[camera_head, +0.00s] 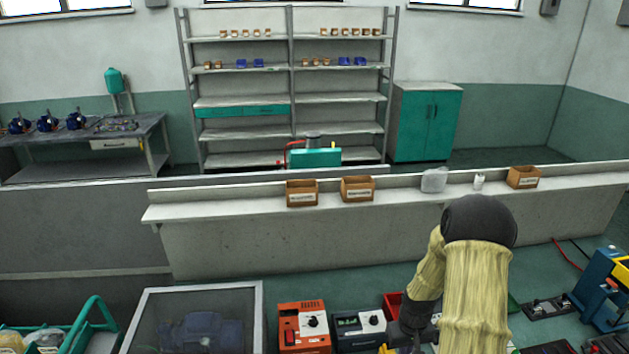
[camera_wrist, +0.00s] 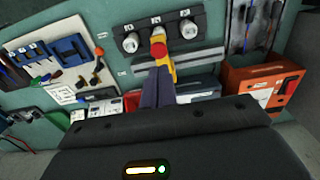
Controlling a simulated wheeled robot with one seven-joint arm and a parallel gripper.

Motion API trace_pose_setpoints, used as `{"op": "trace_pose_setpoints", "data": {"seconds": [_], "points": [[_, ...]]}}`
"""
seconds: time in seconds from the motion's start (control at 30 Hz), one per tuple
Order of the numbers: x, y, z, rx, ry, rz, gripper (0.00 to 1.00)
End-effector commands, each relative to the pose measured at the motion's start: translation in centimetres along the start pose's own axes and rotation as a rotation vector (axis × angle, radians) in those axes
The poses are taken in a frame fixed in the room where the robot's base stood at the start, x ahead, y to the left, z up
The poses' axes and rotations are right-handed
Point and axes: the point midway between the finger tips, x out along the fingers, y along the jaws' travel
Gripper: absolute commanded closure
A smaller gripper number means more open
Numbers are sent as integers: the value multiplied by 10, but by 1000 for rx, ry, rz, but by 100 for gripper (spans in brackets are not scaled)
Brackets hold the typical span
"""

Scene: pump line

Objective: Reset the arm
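In the head view my arm reaches in from the bottom right, in a pale yellow sleeve with a black joint. Its dark wrist (camera_head: 415,318) points down over the bench, and its fingers are mostly cut off by the lower edge. In the wrist view my gripper (camera_wrist: 162,68) shows dark fingers with yellow near the tips. The fingers lie close together with no clear gap. A red round piece (camera_wrist: 158,49) shows right at the fingertips, in front of the middle holder of a dark three-place rack (camera_wrist: 187,28). I cannot tell whether the fingers touch it.
An orange device (camera_head: 304,326) and a dark grey device (camera_head: 360,328) stand left of my wrist. A framed clear-topped case (camera_head: 147,320) is farther left. A ledge (camera_head: 235,207) beyond carries cardboard boxes (camera_head: 301,193). A white tool board (camera_wrist: 62,65) is at left in the wrist view.

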Motion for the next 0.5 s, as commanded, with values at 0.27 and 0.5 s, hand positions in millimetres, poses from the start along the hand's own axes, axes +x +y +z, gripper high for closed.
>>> {"op": "trace_pose_setpoints", "data": {"seconds": [0.27, 0.5], "points": [[-50, -36, 11, -4, 52, 34, 100], [-95, -77, 40, 5, 116, 45, 100]]}}
